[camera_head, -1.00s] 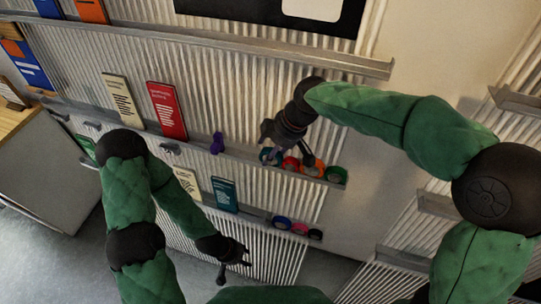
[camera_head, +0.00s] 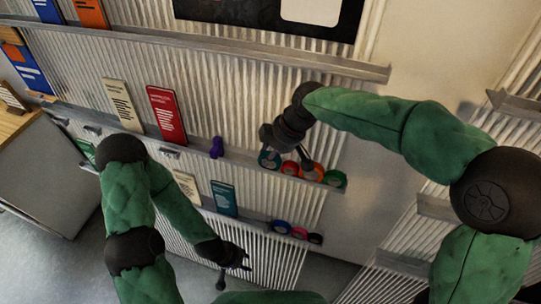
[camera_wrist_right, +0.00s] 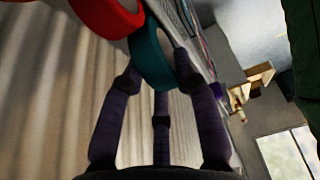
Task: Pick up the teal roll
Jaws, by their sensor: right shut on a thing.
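The teal roll (camera_head: 267,161) stands at the left end of the row of rolls on the middle ledge. In the right wrist view the teal roll (camera_wrist_right: 150,58) sits between the fingers. My right gripper (camera_head: 287,153) is shut on it, and its fingers partly hide it in the head view. The gripper's fingertips (camera_wrist_right: 157,68) press on both sides of the roll. I cannot tell whether the roll is clear of the ledge. My left gripper (camera_head: 234,275) is open and empty, low in front of the bottom ledge.
A red roll (camera_head: 290,168) is right beside the teal one, then an orange roll (camera_head: 313,172) and a green roll (camera_head: 336,179). A purple object (camera_head: 216,147) stands to the left, with free ledge between. The lower ledge (camera_head: 258,219) holds several more rolls and cards.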

